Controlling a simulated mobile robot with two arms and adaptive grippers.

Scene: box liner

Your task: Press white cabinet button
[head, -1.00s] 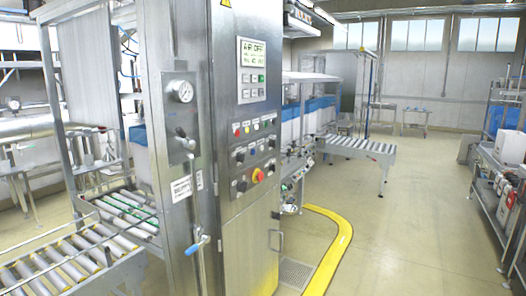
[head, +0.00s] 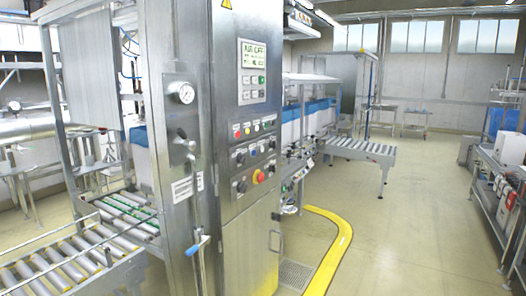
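A tall steel cabinet (head: 245,210) stands left of centre, with its control panel facing right. A row of small coloured buttons (head: 254,128) sits at mid-height. A red button (head: 237,132) is at its left end; I cannot clearly pick out a white button in the row. Above, a display panel (head: 252,71) has a lit screen and small pale and green keys. Neither of my grippers is in view, and nothing touches the panel.
A gauge (head: 186,94) and a blue-handled lever (head: 198,245) are on the cabinet's left side. Roller conveyors stand at the left (head: 75,262) and beyond the cabinet (head: 358,149). A yellow floor strip (head: 331,262) curves beside it. The floor (head: 410,220) to the right is clear.

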